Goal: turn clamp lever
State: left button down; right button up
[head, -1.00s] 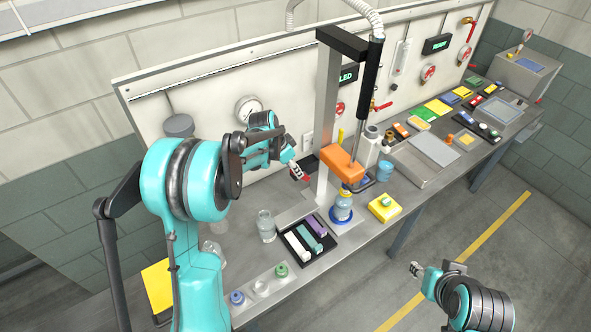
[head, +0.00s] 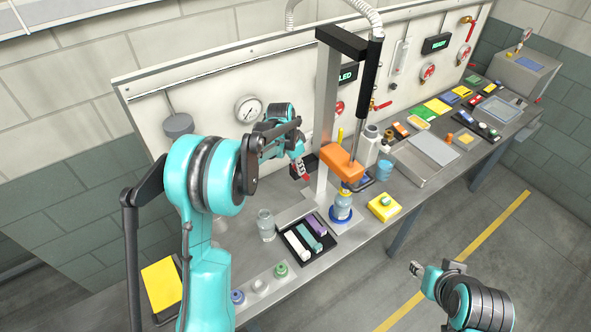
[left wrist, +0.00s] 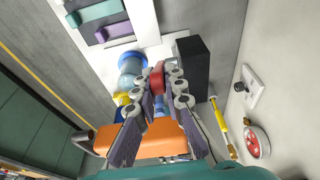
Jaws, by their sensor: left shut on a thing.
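The red clamp lever (left wrist: 157,76) shows between my left fingertips in the left wrist view. Its red end (head: 307,177) also shows small in the head view, near the foot of the metal column. My left gripper (head: 303,173) is shut on it; the fingers (left wrist: 158,82) hide part of the lever. A black block (left wrist: 193,64) sits right beside the lever. My right gripper (head: 416,268) hangs apart over the floor, in front of the bench; its jaws are too small to judge.
A black tray (head: 293,243) with coloured pieces, a glass jar (head: 265,225) and a yellow block (head: 384,206) stand nearby. The backboard (head: 215,100) rises close behind my left arm.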

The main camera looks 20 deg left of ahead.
pick_arm(q)
jog(key=shift+w+d+r+g+y, duration=0.25)
jog(key=shift+w+d+g+y, duration=0.45)
jog(key=shift+w+g+y, duration=0.25)
jog(key=shift+w+d+r+g+y+b, duration=0.2)
jog(key=shift+g+y+b, duration=0.15)
jog(key=shift+g, duration=0.3)
jog(key=c, duration=1.6)
grip_release()
notch_tip(320, 180, up, 12)
jog(key=w, duration=0.1)
jog(key=shift+d, duration=0.4)
jog(key=shift+f, duration=0.1)
jog(key=shift+c, duration=0.4)
